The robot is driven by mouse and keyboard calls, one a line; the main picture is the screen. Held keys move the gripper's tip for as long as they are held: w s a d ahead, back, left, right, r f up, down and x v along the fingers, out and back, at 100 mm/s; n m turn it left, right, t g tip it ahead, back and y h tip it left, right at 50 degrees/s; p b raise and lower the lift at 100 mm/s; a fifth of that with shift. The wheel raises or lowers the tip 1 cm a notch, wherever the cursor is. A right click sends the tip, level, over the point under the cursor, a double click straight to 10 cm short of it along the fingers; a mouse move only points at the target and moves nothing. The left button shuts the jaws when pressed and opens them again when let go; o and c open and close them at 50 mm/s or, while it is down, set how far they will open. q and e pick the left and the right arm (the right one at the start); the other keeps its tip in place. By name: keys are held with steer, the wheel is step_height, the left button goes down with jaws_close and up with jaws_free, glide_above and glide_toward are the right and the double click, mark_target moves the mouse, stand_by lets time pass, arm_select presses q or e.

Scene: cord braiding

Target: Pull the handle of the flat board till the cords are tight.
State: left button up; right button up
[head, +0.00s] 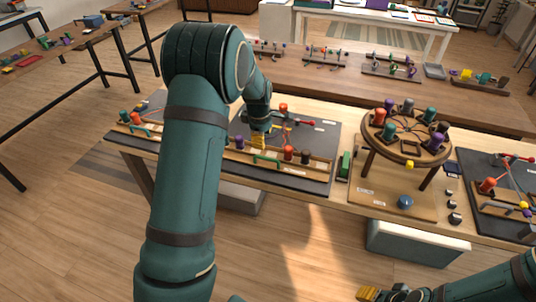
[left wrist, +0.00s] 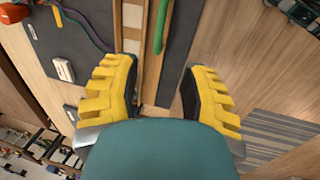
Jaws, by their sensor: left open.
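A dark flat board (head: 325,133) lies on the long table, with a wooden rail along its front edge. A green handle (head: 267,161) sits on that rail; it also shows in the left wrist view (left wrist: 160,28). My left gripper (head: 258,143) is over the rail, just behind and left of this handle. In the left wrist view its yellow fingers (left wrist: 160,75) are open, with the handle's end in line with the gap and nothing clasped. Purple and green cords (left wrist: 85,22) lie on the board. My right gripper (head: 380,293) is low at the bottom right, partly cut off.
Red and dark pegs (head: 289,152) stand on the rail right of the handle. A second green handle (head: 140,129) lies farther left. A round wooden stand (head: 407,158) with coloured bobbins is to the right. My left arm hides part of the table.

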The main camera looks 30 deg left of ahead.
mark_target(265, 158)
arm_select(q)
steer(key=f, duration=0.3)
steer(key=w+f+b, duration=0.1)
steer(key=f, duration=0.3)
steer(key=w+f, duration=0.1)
steer(key=f, duration=0.3)
steer(key=shift+w+a+f, duration=0.15)
steer(key=shift+a, duration=0.1)
jaws_close()
